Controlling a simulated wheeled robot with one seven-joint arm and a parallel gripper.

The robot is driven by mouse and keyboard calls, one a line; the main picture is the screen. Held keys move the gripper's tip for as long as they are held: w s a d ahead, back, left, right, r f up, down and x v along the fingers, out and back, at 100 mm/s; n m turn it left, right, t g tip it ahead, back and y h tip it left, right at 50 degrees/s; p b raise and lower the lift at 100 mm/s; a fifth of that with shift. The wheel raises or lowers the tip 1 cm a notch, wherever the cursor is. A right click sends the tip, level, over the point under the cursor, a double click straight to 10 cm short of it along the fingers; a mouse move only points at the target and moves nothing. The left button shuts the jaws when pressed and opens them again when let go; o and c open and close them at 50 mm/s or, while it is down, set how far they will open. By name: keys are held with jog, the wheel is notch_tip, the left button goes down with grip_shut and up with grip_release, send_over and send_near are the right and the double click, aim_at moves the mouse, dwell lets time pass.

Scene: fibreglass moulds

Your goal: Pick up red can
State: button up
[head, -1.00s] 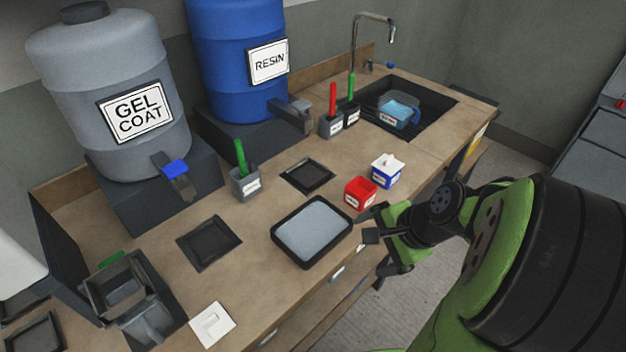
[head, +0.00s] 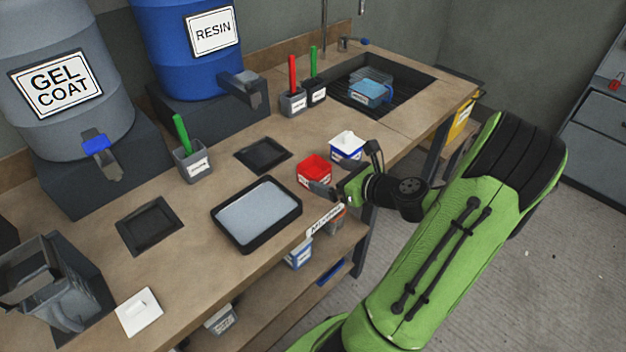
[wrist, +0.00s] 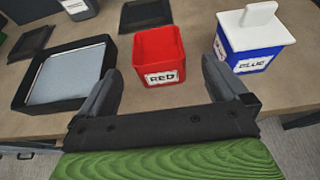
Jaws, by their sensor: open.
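The red can (head: 314,171) is a small open-topped red box with a white label, standing upright near the bench's front edge. In the wrist view the red can (wrist: 159,58) stands ahead of my gripper, its label reading "RED". My gripper (wrist: 163,82) is open and empty, one finger to each side of the can's front; I cannot tell if either touches it. In the head view my gripper (head: 343,176) is at the bench's front edge, just right of the can, partly hidden by its own wrist.
A blue can with a white lid (head: 347,147) stands close behind the red one, right of it in the wrist view. A black tray (head: 256,246) with a grey sheet lies left. Green and red handled tools, drums and a sink (head: 383,85) are farther back.

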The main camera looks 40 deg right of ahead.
aim_at(306, 168)
jog(key=b+x, duration=0.2)
jog(key=x, duration=0.5)
jog(key=shift+a, duration=0.1)
jog(key=shift+r, duration=0.15)
